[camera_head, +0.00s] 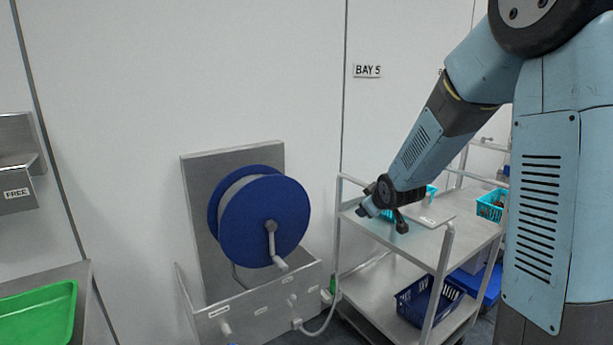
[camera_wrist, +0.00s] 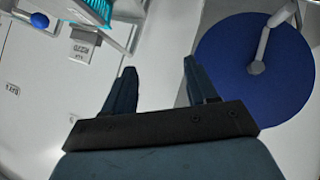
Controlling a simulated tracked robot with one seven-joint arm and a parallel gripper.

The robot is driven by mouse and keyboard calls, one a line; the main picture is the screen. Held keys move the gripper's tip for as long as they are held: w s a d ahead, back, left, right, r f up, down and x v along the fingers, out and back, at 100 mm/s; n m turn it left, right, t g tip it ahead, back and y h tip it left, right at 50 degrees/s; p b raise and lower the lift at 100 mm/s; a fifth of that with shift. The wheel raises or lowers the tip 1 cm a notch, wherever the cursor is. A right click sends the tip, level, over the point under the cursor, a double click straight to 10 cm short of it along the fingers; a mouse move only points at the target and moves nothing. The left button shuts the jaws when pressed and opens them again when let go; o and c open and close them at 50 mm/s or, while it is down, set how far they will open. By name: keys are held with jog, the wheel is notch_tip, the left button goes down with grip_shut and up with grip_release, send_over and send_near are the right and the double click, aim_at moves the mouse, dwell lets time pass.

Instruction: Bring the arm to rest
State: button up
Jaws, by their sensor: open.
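My gripper (camera_head: 381,212) is at the end of my bent blue-grey arm, which reaches in from the right. In the head view it is small and dark, in front of or above the upper shelf of a metal trolley (camera_head: 471,238). Whether it touches the shelf cannot be told there. In the wrist view my gripper (camera_wrist: 158,66) has its two dark fingers well apart, with nothing between them but the pale background.
A blue reel (camera_head: 240,222) with a crank stands left of the trolley; it also shows in the wrist view (camera_wrist: 227,75). Teal baskets (camera_head: 491,207) are on the trolley's upper shelf, a dark blue basket (camera_head: 416,304) below. A green tray (camera_head: 40,318) is at lower left.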

jog(key=s+d+r+m+g, duration=0.1)
jog(key=s+r, duration=0.3)
jog(key=s, duration=0.7)
jog(key=s+d+r+m+g+h, duration=0.1)
jog(key=s+r+m, duration=0.3)
jog(key=s, duration=0.8)
jog(key=s+d+r+m+g, duration=0.2)
jog(key=s+d+r+m, duration=0.1)
jog(key=s, duration=0.9)
jog(key=shift+s+d+r+g+h, duration=0.2)
jog(key=shift+d+r+g+h, duration=0.15)
jog(key=shift+r, duration=0.5)
jog(key=shift+a, duration=0.1)
